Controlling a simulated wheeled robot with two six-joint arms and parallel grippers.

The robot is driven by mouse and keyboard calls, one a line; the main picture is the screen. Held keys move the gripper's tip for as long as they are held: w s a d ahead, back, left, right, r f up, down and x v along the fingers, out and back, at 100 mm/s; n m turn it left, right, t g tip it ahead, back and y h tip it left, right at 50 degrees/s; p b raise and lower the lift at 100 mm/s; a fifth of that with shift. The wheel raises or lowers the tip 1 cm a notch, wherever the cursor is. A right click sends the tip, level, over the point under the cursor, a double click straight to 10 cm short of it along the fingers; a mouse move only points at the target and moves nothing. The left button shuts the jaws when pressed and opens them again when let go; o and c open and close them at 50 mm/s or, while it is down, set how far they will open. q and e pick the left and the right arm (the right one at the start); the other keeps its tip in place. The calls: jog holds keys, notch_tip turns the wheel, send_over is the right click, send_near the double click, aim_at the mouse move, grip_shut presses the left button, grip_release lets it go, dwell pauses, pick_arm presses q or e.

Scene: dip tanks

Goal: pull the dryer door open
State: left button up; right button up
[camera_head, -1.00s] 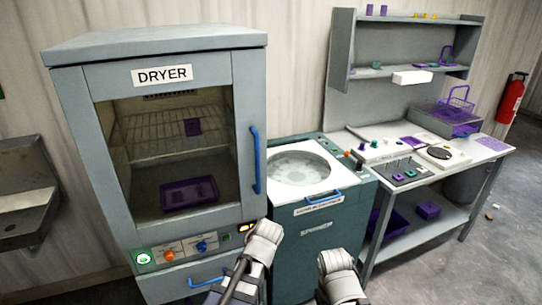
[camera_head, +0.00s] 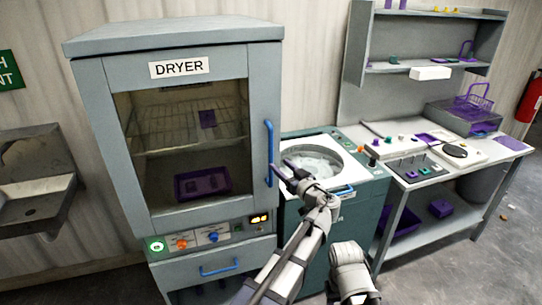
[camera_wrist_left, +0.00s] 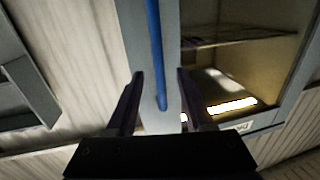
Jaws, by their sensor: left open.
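The grey dryer (camera_head: 175,150) stands at left in the head view with its glazed door shut. A vertical blue bar handle (camera_head: 269,153) is on the right side of the door. My left gripper (camera_head: 282,168) is open and empty, its fingers close to the handle's lower part. In the left wrist view the blue handle (camera_wrist_left: 156,50) runs down between the two open fingers (camera_wrist_left: 160,72), its end showing between them. Whether the fingers touch it I cannot tell. Only a grey part of my right arm shows in the head view; its gripper is not in view.
A teal machine with a round tub (camera_head: 313,160) stands right of the dryer, under my left arm. A workbench (camera_head: 400,205) with tools and purple trays is farther right. A metal sink (camera_head: 38,185) is at left. A drawer with a blue handle (camera_head: 220,270) is below the door.

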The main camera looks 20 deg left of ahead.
aim_at(272, 156)
pick_arm(q)
jog(key=shift+r+x, duration=0.2)
jog(key=shift+x, duration=3.7)
jog(key=shift+w+d, duration=0.1)
jog(key=shift+d, duration=0.05)
jog(key=shift+c, duration=0.2)
grip_shut()
